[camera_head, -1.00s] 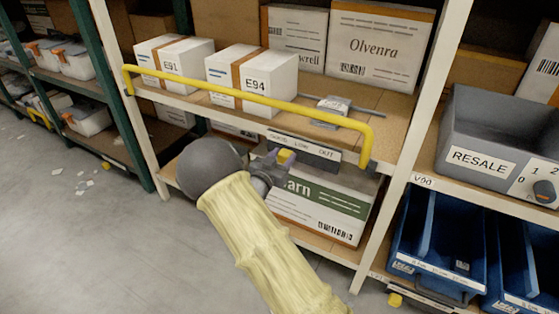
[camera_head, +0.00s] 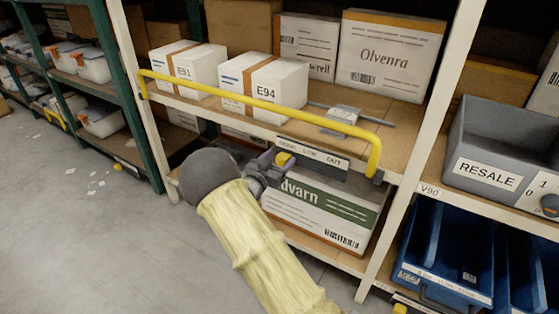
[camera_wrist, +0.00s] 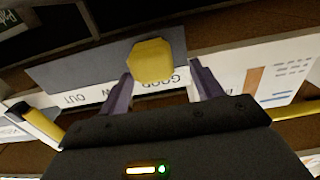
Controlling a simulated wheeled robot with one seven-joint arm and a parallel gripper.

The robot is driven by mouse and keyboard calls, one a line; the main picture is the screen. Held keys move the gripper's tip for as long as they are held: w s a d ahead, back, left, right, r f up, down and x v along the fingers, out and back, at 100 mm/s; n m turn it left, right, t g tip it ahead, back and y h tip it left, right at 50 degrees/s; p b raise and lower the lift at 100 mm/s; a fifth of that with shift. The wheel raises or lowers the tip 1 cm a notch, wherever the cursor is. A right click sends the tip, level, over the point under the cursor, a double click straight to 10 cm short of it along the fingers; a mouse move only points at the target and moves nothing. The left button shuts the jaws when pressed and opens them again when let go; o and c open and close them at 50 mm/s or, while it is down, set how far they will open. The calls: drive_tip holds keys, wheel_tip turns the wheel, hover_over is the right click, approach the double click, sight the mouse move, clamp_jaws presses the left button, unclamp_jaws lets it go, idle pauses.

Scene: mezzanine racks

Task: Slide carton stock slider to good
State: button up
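The stock slider is a yellow knob (camera_head: 284,158) on a dark panel below the white label strip (camera_head: 314,153) marked GOOD, LOW, OUT, on the shelf front. The knob sits near the GOOD end at the left. In the wrist view the yellow knob (camera_wrist: 155,60) stands between the spread purple fingers, close to the left fingertip and apart from the right one; the label reads upside down behind it. My gripper (camera_head: 272,160) is open around the knob; it also shows in the wrist view (camera_wrist: 161,72). Whether a finger touches the knob is unclear.
A yellow rail (camera_head: 260,102) runs across the shelf front above. White cartons E91 (camera_head: 184,72) and E94 (camera_head: 262,88) stand behind it. A green-banded carton (camera_head: 320,210) is on the lower shelf. A grey RESALE bin (camera_head: 500,150) and blue bins (camera_head: 445,245) are at right.

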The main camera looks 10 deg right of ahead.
drive_tip(key=p+v, duration=0.2)
drive_tip(key=v, duration=1.5)
drive_tip(key=shift+p, duration=0.3)
drive_tip(key=shift+s+a+r, duration=0.1)
drive_tip(key=shift+s, duration=0.05)
drive_tip(key=s+d+r+n+g+y, duration=0.1)
drive_tip(key=s+d+n+g+y, duration=0.25)
drive_tip(key=s, duration=0.35)
drive_tip(key=s+d+r+n+g+y, duration=0.25)
drive_tip(key=s+y, duration=0.25)
drive_tip(key=s, duration=0.3)
drive_tip(key=s+d+r+n+g+y, duration=0.1)
drive_tip(key=s+d+n+g+y, duration=0.25)
drive_tip(key=s, duration=0.35)
wheel_tip(320, 180, up, 28)
drive_tip(key=p, duration=2.9)
drive_tip(key=shift+a+r+g+y, duration=0.25)
drive_tip(key=shift+a+g+y, duration=0.1)
drive_tip(key=shift+y, duration=0.05)
